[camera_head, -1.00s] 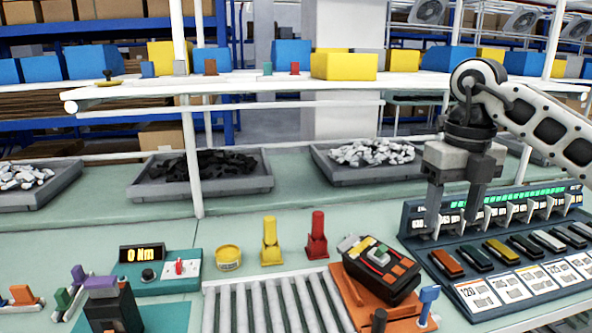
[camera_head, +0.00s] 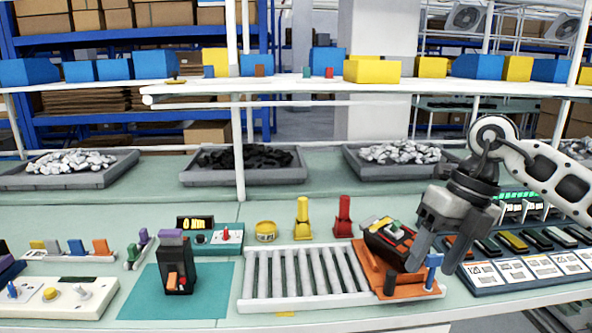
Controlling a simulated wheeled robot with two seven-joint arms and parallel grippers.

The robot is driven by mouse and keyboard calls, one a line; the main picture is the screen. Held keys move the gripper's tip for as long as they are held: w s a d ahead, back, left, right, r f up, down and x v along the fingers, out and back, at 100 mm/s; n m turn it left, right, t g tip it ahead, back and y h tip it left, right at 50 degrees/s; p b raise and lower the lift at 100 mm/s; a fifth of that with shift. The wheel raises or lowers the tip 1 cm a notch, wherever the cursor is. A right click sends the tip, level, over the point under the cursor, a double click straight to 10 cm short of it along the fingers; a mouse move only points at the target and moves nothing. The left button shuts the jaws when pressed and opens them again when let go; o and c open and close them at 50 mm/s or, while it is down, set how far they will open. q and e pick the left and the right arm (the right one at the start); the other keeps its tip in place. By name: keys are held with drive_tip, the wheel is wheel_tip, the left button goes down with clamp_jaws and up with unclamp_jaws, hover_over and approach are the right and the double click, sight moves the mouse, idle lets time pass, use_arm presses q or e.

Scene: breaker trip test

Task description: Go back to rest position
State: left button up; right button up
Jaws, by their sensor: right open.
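My right gripper (camera_head: 433,268) is open, with its two grey fingers pointing down and nothing seen between them. It hangs at the right side of the orange fixture (camera_head: 372,268), in front of part of it and of the blue lever (camera_head: 432,262). A black breaker with coloured parts (camera_head: 385,238) sits tilted on the fixture. The breaker panel (camera_head: 530,272) with its row of coloured handles and number cards is at the right, partly hidden by my right arm. My left gripper is not in view.
A roller track (camera_head: 300,276) lies left of the fixture. A black device (camera_head: 176,262) stands on a teal mat (camera_head: 212,290). Yellow (camera_head: 302,220) and red (camera_head: 343,218) stands are behind the rollers. A shelf (camera_head: 330,88) crosses above grey parts trays (camera_head: 245,176).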

drive_tip(key=s+a+f+m+t+y, duration=0.1)
drive_tip(key=s+a+f+m+y, duration=0.15)
drive_tip(key=a+y, duration=0.75)
drive_tip(key=s+a+f+m+t+y, duration=0.15)
drive_tip(key=s+a+m+y, duration=0.25)
drive_tip(key=a+y, duration=0.55)
drive_tip(key=w+d+f+m+t+h, duration=0.1)
drive_tip(key=d+f+m+t+h, duration=0.3)
drive_tip(key=f+m+t+h, duration=0.5)
drive_tip(key=d+f+m+t+h, duration=0.3)
drive_tip(key=f+m+t+h, duration=0.25)
drive_tip(key=m, duration=0.85)
drive_tip(key=s+d+f+m+g+h, duration=0.3)
drive_tip(key=s+f, duration=0.4)
drive_tip(key=f, duration=0.1)
drive_tip(key=s+d+f+m+g+h, duration=0.3)
drive_tip(key=s+f, duration=0.3)
drive_tip(key=f, duration=0.1)
drive_tip(key=shift+s+d+f+m, duration=0.3)
drive_tip(key=shift+s+f+m, duration=0.05)
drive_tip(key=shift+f, duration=0.05)
